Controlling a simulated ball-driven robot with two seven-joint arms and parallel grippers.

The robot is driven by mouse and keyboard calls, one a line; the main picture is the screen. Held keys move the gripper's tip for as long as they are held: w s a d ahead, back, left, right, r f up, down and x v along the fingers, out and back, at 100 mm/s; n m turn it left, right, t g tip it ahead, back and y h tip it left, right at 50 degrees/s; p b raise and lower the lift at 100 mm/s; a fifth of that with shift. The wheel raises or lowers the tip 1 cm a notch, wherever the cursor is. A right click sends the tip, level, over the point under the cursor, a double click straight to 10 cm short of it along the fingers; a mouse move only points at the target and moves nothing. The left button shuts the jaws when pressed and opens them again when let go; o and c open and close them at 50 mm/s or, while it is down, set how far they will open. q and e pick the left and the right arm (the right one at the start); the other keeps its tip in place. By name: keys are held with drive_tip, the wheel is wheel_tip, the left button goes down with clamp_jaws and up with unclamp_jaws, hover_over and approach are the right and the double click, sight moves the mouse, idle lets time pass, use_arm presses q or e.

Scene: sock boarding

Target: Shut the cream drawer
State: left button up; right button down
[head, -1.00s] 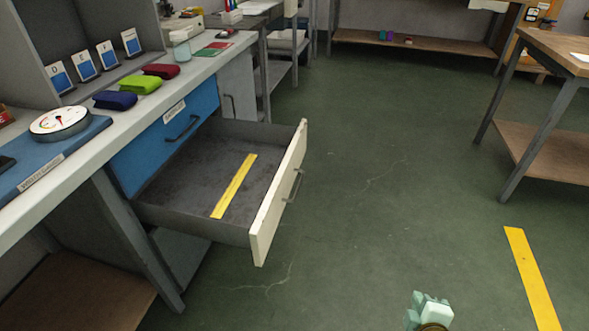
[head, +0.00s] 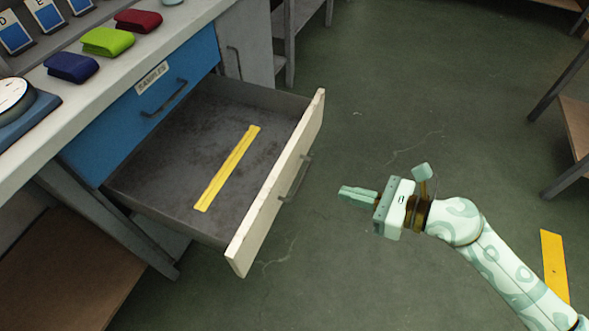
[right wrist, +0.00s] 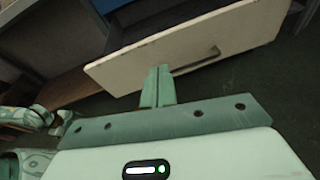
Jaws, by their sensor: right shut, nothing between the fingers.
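The cream drawer (head: 278,190) stands pulled far out of the bench, its front panel facing right with a grey bar handle (head: 296,178). A yellow strip (head: 227,168) lies on its dark floor. My right gripper (head: 341,192) is shut and empty, to the right of the drawer front, pointing left at it with a gap in the head view. In the right wrist view the shut fingers (right wrist: 159,70) overlap the lower edge of the cream panel (right wrist: 190,48), left of its handle (right wrist: 197,62); I cannot tell contact there.
Blue, green and red folded bundles (head: 107,41) lie on the bench top. Green floor (head: 400,270) is clear around my right arm. A table leg (head: 560,80) stands at the far right.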

drive_tip(key=s+n+g, duration=0.2)
drive_tip(key=b, duration=0.3)
approach(272, 189)
wheel_tip(272, 189, down, 2)
drive_tip(key=x, duration=0.2)
drive_tip(key=r+b+x, duration=0.1)
drive_tip(key=x, duration=0.1)
drive_tip(key=shift+w+a+f, duration=0.1)
drive_tip(key=shift+w+a, duration=0.15)
drive_tip(key=shift+a, duration=0.2)
drive_tip(key=shift+w+a+b, duration=0.2)
drive_tip(key=shift+a+b, duration=0.1)
drive_tip(key=shift+a, duration=0.35)
use_arm(q)
drive_tip(key=w+d+r+t, duration=0.2)
drive_tip(key=w+r, duration=0.5)
drive_tip(key=w, duration=0.3)
drive_tip(key=shift+w, duration=0.15)
drive_tip(key=shift+r, duration=0.2)
use_arm(e)
drive_tip(key=shift+a+r, duration=0.1)
drive_tip(key=shift+r, duration=0.15)
